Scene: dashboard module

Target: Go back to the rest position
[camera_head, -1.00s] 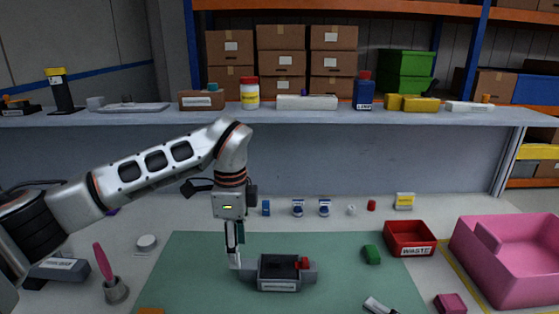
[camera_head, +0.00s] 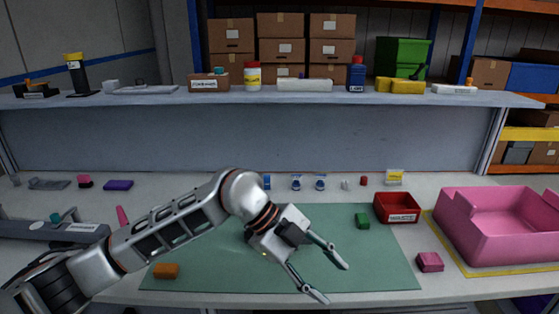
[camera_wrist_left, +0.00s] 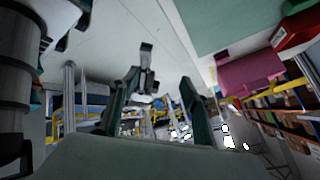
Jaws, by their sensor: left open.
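My left gripper (camera_head: 333,282) is open and empty, above the front part of the green mat (camera_head: 205,283), with its fingers pointing down and to the right. Its two spread fingers also show in the left wrist view (camera_wrist_left: 158,105), with nothing between them. The wrist and forearm cross the left half of the mat. The dashboard module does not show in the head view; the wrist covers the middle of the mat. My right gripper cannot be made out.
A green block (camera_head: 362,221) lies on the mat's right part, beside a red waste bin (camera_head: 397,218). A pink block (camera_head: 429,262) and a large pink crate (camera_head: 500,255) stand at right. An orange block (camera_head: 166,271) lies at the mat's front left. The shelf (camera_head: 430,98) runs behind.

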